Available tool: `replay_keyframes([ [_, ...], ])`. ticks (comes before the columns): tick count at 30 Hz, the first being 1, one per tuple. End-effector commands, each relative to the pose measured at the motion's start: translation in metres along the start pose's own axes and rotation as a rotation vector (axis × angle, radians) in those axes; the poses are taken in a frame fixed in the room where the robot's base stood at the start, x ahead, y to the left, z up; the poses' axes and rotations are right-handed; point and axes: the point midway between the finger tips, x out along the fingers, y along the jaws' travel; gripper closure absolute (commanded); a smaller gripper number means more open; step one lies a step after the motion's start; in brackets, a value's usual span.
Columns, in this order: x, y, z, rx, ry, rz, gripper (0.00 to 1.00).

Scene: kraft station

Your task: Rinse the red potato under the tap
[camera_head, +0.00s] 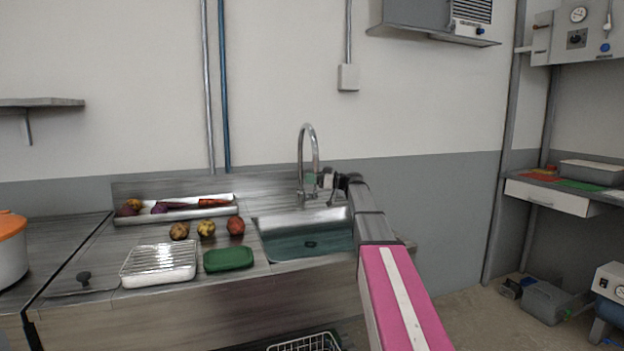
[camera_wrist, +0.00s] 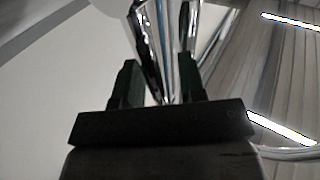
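The red potato (camera_head: 236,226) sits on the counter left of the sink, the rightmost of three round items in a row. The chrome tap (camera_head: 302,165) has a tall arched spout above the steel sink (camera_head: 262,246). No water stream shows. My gripper (camera_head: 318,181) is beside the tap, high above the sink and away from the potato. In the wrist view, the dark fingers of my gripper (camera_wrist: 158,72) stand apart, with shiny chrome metal between or behind them. I see no potato between the fingers. Whether a finger touches the tap is unclear.
A brown potato (camera_head: 179,231) and a yellowish one (camera_head: 206,229) lie beside the red one. Behind them is a vegetable tray (camera_head: 225,211). In front are a wire-topped white tray (camera_head: 155,273) and a green block (camera_head: 228,259). An orange-lidded pot (camera_head: 10,265) stands far left.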

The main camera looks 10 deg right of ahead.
Motion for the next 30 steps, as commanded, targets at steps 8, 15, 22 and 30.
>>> replay_keyframes([
  [8, -0.007, 0.0, 0.0, 0.0, 0.0, 0.001, 0.62],
  [15, -0.046, -0.001, 0.0, 0.0, 0.0, 0.002, 0.62],
  [22, -0.087, 0.0, 0.0, 0.0, 0.0, 0.002, 0.62],
  [30, -0.107, 0.0, 0.0, 0.0, 0.0, 0.0, 0.62],
])
